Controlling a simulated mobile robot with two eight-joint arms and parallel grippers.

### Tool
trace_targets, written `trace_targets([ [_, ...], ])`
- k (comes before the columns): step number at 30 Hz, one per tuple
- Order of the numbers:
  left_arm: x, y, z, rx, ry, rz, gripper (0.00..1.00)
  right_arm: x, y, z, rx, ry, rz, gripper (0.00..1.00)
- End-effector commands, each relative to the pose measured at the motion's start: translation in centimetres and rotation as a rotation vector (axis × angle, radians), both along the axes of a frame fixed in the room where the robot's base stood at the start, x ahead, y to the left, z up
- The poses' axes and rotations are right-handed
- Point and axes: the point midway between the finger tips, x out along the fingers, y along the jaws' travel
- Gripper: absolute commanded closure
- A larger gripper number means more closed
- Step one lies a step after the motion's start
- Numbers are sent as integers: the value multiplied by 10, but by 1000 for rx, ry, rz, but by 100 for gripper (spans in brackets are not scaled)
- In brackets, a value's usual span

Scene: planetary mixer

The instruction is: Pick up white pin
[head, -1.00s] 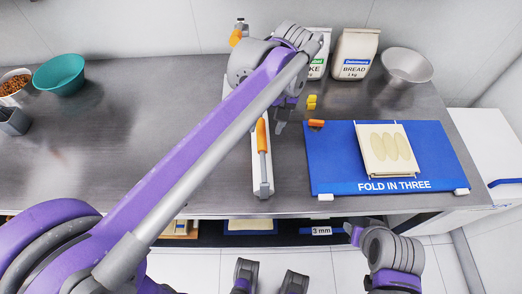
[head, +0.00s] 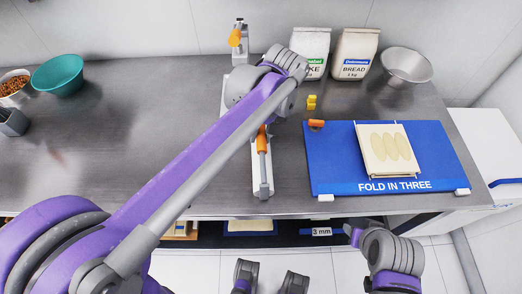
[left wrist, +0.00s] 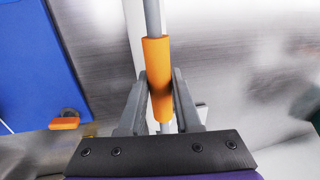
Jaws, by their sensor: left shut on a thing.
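My left gripper (left wrist: 160,78) is shut on the orange sleeve (left wrist: 157,60) of a grey rod (left wrist: 153,15), one finger on each side. In the head view my arm partly hides the orange sleeve (head: 261,141). The rod (head: 263,172) lies along a narrow white strip (head: 256,184) on the worktop. The pale strip shows behind the rod in the left wrist view too. I cannot tell whether this rod is the white pin; no other clear pin shows.
A blue mat (head: 335,160) holds a pale dough slab (head: 386,150) at right. Small yellow pieces (head: 311,102) and an orange piece (head: 316,124) lie nearby. Flour bags (head: 355,55) and a metal bowl (head: 406,66) stand behind. The left worktop (head: 130,110) is mostly clear.

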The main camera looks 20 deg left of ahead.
Motion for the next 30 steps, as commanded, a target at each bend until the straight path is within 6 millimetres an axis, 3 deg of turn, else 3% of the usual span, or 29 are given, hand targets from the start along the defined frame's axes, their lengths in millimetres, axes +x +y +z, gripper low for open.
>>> trace_targets([
  [3,0,0,0,0,0,0,100,0,0,0,0,0,0,51],
  [30,0,0,0,0,0,0,100,0,0,0,0,0,0,51],
])
